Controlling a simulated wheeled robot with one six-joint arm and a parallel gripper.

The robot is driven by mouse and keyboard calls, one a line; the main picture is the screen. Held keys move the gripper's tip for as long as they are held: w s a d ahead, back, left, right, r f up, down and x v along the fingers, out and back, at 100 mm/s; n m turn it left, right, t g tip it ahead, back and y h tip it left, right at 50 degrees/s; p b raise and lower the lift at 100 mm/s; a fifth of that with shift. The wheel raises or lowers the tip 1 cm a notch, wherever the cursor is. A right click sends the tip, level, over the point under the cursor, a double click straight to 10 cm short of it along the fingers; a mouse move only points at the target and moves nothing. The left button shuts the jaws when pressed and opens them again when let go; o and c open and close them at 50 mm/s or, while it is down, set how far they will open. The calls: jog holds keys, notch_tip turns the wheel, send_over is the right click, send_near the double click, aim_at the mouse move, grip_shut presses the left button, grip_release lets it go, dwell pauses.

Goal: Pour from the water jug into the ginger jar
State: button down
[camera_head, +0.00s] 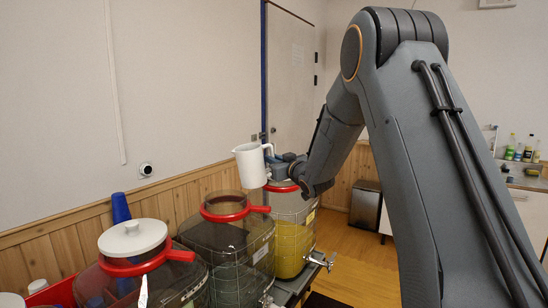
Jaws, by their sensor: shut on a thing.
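The white water jug (251,166) hangs in the air, roughly upright, with its spout to the left and its handle to the right. My gripper (279,166) is shut on the jug at its handle side; the fingertips are partly hidden. Three large clear tapped jars stand in a row, with no readable names. The far jar (293,235) holds yellow liquid; its red collar is partly hidden by the jug and gripper. The middle jar (228,248) has an open top and dark contents. The near jar (150,285) wears a white lid (132,238). I cannot tell surely which is the ginger jar.
Blue cups (121,208) stand behind the jars by the wood-panelled wall. Metal taps (320,260) stick out from the jars on the right. My arm fills the right side. Bottles (519,148) stand on a far counter.

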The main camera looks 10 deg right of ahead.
jog(key=shift+f, duration=0.4)
jog(key=shift+d+r+n+p, duration=0.2)
jog(key=shift+r+n, duration=0.65)
jog(key=shift+r, duration=0.3)
jog(key=shift+d+r+n+p, duration=0.1)
jog(key=shift+d+r+n, duration=0.05)
jog(key=shift+r+n, duration=0.85)
jog(key=shift+r, duration=0.1)
jog(key=shift+w, duration=0.1)
jog(key=shift+f+b, duration=1.85)
jog(key=shift+f, duration=0.45)
jog(key=shift+s, duration=0.2)
jog(key=shift+a+f+n+b, duration=0.15)
jog(key=shift+n+b, duration=1)
jog(key=shift+b, duration=0.6)
jog(key=shift+a+f+b, duration=0.1)
jog(key=shift+f+b, duration=0.05)
jog(key=shift+b, duration=0.35)
jog(key=shift+s+a+r+n+b, duration=0.1)
jog(key=shift+a+r+n+b, duration=0.15)
jog(key=shift+r+n+b, duration=0.3)
jog(key=shift+s+a+r+n+b, duration=0.1)
jog(key=shift+a+r+n+b, duration=0.2)
jog(key=shift+n+b, duration=0.35)
